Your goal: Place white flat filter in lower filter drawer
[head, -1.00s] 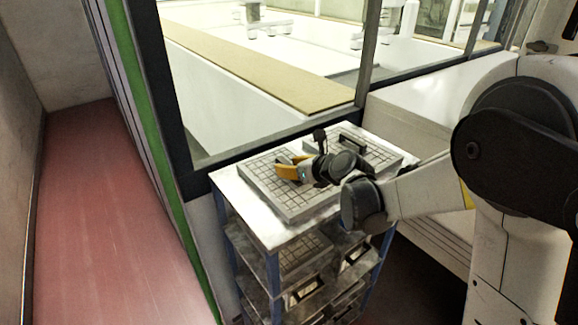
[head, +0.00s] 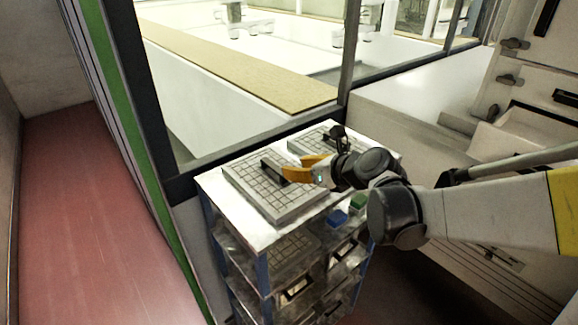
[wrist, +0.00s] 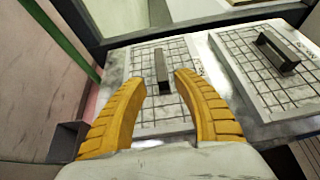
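Two white flat filters with dark grids and a dark bar handle each lie on the cart's top. The left filter (head: 275,205) also shows in the wrist view (wrist: 178,113); the right filter (head: 318,135) shows there too (wrist: 270,90). My gripper (head: 297,167) is open over the left filter, its yellow fingers on either side of that filter's handle (wrist: 162,68), with gaps showing. I cannot tell whether the tips are level with the handle. A white drawer-like compartment (head: 535,130) shows at the right in the white machine; I cannot tell if it is the lower filter drawer.
The cart (head: 215,190) has shelves below holding more gridded, handled items. A blue piece (head: 337,218) and a green piece (head: 357,203) show at its right side. A glazed wall (head: 250,90) stands behind the cart. Red floor (head: 85,220) at left is clear.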

